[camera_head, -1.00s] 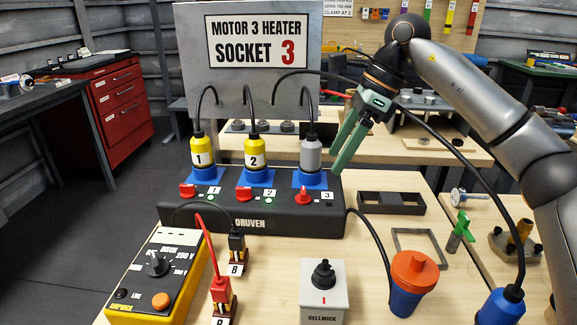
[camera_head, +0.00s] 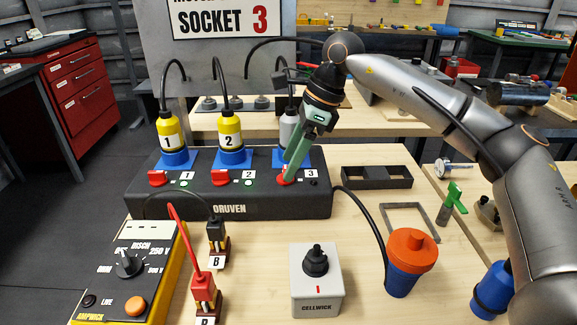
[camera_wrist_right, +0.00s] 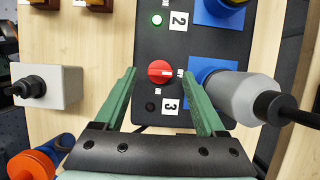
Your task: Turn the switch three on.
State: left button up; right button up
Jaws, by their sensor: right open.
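The black DRUVEN panel (camera_head: 230,204) carries three red rotary switches in a row. Switch three (camera_head: 285,179) is the rightmost, by the label 3; in the right wrist view its red knob (camera_wrist_right: 160,72) has a white mark pointing right. The small lamp (camera_wrist_right: 151,106) by label 3 is dark. My right gripper (camera_head: 289,174) points down at switch three. Its green fingers are open, one either side of the knob, with visible gaps in the right wrist view. In the head view the fingers partly hide the knob. My left gripper is not in view.
A grey plug (camera_wrist_right: 245,97) stands beside switch three in a blue socket. Yellow plugs 1 (camera_head: 170,133) and 2 (camera_head: 231,138) stand in their sockets, with green lamps lit. A grey CELLWICK box (camera_head: 316,283) and an orange-topped blue cup (camera_head: 408,262) stand in front.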

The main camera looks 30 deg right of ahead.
jog(key=shift+x, duration=0.8)
jog(key=shift+c, duration=0.4)
grip_shut()
